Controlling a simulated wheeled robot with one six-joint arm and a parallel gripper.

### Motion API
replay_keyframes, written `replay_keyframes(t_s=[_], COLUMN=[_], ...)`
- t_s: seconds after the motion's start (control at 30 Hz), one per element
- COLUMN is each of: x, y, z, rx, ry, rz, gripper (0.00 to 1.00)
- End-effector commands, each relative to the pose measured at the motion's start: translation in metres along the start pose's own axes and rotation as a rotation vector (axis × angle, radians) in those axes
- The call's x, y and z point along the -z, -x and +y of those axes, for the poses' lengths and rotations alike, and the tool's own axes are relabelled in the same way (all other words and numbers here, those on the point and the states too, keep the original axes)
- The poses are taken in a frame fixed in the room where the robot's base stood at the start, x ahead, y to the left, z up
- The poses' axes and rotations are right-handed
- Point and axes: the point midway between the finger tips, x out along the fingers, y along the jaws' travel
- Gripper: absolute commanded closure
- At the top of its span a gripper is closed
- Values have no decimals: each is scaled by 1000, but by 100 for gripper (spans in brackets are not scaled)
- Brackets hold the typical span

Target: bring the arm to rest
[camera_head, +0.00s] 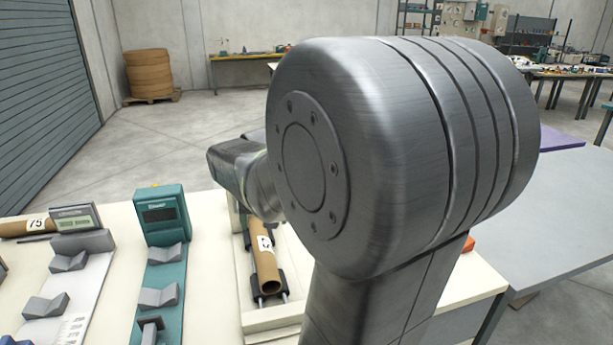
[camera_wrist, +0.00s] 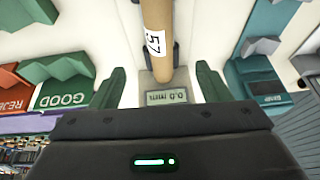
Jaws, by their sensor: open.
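My gripper (camera_wrist: 162,80) shows in the wrist view with its two green fingers spread apart and nothing gripped between them. A brown cardboard tube (camera_wrist: 156,30) with a white label reading 57 lies beyond the fingers, in line with the gap. I cannot tell its distance from the fingers. In the head view a labelled tube (camera_head: 265,265) lies on a dark cradle. My large grey arm joint fills the middle and right there and hides my gripper.
A small display (camera_wrist: 166,97) stands by the tube's end. A green GOOD holder (camera_wrist: 65,92) and red REJECT holder (camera_wrist: 14,92) are at left. In the head view a teal device (camera_head: 160,214) and another tube (camera_head: 28,227) are on the pale table. A purple-edged grey table (camera_head: 560,200) is at right.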

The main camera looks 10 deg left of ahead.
Motion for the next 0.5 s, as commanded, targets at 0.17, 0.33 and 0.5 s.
replay_keyframes(t_s=[0.17,0.33,0.5], x=[0,0,-1], y=[0,-7,-31], z=[0,0,0], rx=[0,-1,-1], ry=[0,0,0], rz=[0,-2,-5], gripper=[30,30,30])
